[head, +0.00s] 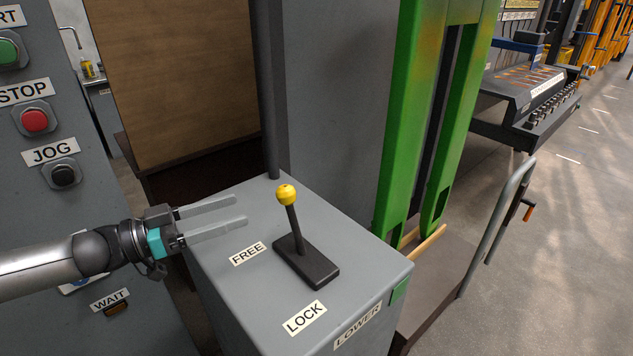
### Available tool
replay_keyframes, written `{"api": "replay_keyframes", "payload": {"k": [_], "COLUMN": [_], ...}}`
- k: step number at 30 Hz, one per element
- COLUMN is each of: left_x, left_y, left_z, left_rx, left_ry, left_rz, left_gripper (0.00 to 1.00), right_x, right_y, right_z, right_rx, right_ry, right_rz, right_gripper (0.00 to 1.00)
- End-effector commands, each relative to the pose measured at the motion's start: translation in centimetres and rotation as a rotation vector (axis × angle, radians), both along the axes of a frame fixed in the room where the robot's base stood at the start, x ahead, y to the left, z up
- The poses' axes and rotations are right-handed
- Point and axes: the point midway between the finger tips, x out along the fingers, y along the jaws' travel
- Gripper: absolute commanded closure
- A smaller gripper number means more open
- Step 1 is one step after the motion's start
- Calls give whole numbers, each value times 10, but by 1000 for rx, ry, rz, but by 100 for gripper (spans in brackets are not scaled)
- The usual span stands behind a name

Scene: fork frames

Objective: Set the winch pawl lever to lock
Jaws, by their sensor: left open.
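The winch pawl lever (292,222) is a dark rod with a yellow ball knob (286,194). It rises from a black base plate (307,262) on top of a grey cabinet (235,285). The rod leans toward the back, away from the LOCK label (304,318) at the front edge. The FREE label (248,254) lies left of the base plate. My left gripper (240,212) is open and empty, left of the lever, with its fingers pointing at the rod and knob. A gap shows between the fingertips and the lever. My right gripper is not in view.
A grey panel at left carries a green button (8,51), a red STOP button (35,120) and a black JOG button (64,174). A dark post (268,90) stands behind the cabinet. Green uprights (407,120) and a grey handrail (497,220) stand to the right.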

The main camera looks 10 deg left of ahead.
Motion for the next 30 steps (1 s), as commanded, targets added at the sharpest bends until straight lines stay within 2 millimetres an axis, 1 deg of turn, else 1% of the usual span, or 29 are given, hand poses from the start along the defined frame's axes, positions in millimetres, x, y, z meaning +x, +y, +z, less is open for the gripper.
{"api": "replay_keyframes", "payload": {"k": [1,3,6,8,16,21,25,30], "left_x": [4,10,21,28,61,79,88,93], "left_y": [-4,-12,-25,-34,-74,-95,-106,-113], "left_z": [1,2,2,2,2,1,0,-1], "left_rx": [-1,-3,-3,-3,-2,1,0,2], "left_ry": [-3,-4,-5,-5,-4,-2,-1,-1], "left_rz": [0,-1,-1,-2,-1,1,1,2], "left_gripper": [25,25,25,25,25,25,25,25], "right_x": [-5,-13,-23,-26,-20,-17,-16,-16], "right_y": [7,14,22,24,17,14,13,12], "right_z": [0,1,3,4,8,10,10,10], "right_rx": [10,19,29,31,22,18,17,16], "right_ry": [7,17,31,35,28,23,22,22], "right_rz": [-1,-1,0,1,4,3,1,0], "right_gripper": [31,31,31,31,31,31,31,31]}}
